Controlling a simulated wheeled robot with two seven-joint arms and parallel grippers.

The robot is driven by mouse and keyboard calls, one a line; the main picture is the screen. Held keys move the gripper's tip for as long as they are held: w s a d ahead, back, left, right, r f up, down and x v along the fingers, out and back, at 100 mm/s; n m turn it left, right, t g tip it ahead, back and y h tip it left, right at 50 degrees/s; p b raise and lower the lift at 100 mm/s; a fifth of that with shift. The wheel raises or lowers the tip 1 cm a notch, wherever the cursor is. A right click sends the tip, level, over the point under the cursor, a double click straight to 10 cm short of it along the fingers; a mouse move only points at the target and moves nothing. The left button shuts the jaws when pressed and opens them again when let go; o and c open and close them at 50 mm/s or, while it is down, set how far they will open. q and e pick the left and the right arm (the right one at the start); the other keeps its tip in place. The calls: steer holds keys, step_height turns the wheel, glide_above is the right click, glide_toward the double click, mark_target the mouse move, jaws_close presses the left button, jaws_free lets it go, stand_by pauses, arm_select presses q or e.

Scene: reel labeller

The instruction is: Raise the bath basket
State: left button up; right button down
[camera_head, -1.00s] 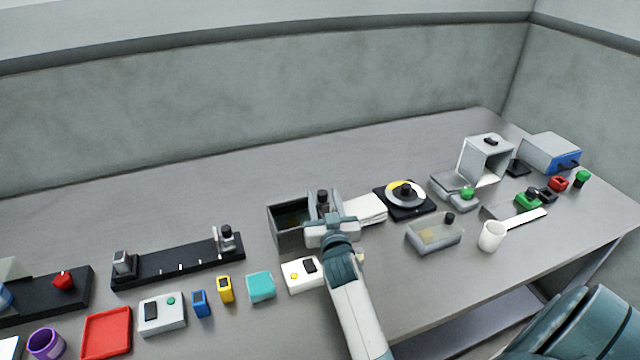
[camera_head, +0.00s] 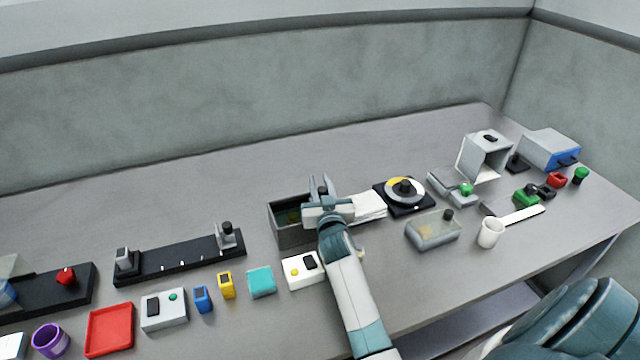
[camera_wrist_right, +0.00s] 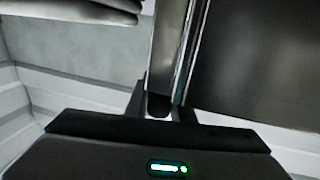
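The bath (camera_head: 291,236) is an open grey box at the middle of the table; its dark inside also shows in the right wrist view (camera_wrist_right: 262,50). Something yellowish-green shows inside it. My right gripper (camera_head: 321,188) is over the bath's right end, its fingers pointing away from me. In the right wrist view the gripper (camera_wrist_right: 159,106) has a dark knob (camera_wrist_right: 158,103) between its fingertips. The knob fills the gap, so the gripper looks shut on the basket's handle. The basket's body is mostly hidden by the gripper and bath walls. My left gripper is not in view.
White folded cloths (camera_head: 368,206) lie right of the bath, beside a black turntable (camera_head: 404,208). A white box with a yellow button (camera_head: 303,271) stands in front. A black rail (camera_head: 180,258) lies to the left. Table behind the bath is clear.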

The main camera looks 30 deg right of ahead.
step_height(320, 180, up, 7)
steer(key=p, duration=0.5)
steer(key=shift+w, duration=0.1)
steer(key=c, duration=1.5)
jaws_free()
steer(key=shift+c, duration=0.2)
steer(key=shift+f, duration=0.15)
steer(key=b+v, duration=0.5)
steer(key=v, duration=1.2)
steer(key=shift+s, duration=0.3)
